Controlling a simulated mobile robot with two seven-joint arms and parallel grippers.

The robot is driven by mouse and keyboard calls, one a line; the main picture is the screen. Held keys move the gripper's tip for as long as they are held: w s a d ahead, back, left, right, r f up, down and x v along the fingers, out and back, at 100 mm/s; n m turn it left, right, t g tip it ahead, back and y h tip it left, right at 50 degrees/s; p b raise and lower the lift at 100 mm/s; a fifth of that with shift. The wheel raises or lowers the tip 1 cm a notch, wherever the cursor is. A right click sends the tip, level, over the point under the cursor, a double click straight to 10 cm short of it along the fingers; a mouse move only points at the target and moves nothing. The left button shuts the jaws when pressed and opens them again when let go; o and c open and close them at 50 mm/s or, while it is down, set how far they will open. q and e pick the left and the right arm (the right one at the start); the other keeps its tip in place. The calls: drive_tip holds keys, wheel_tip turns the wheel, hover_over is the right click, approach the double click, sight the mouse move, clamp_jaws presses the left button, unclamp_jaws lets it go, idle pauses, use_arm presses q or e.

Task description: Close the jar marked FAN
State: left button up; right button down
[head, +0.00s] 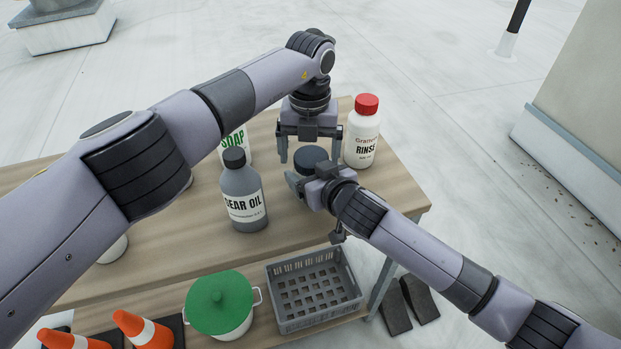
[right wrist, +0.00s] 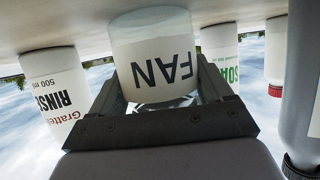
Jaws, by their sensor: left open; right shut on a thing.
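The jar marked FAN (right wrist: 160,60) stands upright on the table; its label appears upside down in the right wrist view. My right gripper (right wrist: 163,88) is shut around the jar's body from the side. In the head view, a dark round lid (head: 310,156) shows at the top of the jar, and the jar's body is mostly hidden by my right gripper (head: 307,178). My left gripper (head: 310,153) points down from above, open, with its fingers on either side of the lid. I cannot tell whether the lid is seated tight.
A RINSE bottle (head: 362,135) with a red cap stands close on the right. A GEAR OIL bottle (head: 242,200) and a SOAP container (head: 236,145) stand on the left. A grey crate (head: 315,322), a green-lidded pot (head: 219,303) and orange cones (head: 142,330) are lower, in front.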

use_arm(q)
drive_tip(key=shift+d, duration=0.15)
use_arm(e)
drive_tip(key=shift+a, duration=0.1)
use_arm(q)
drive_tip(key=shift+r, duration=2.25)
drive_tip(key=shift+o, duration=0.5)
wheel_tip(320, 180, up, 12)
use_arm(e)
unclamp_jaws()
drive_tip(key=shift+s, duration=0.1)
use_arm(q)
drive_tip(key=shift+r, duration=0.25)
use_arm(e)
drive_tip(key=shift+v, duration=3.5)
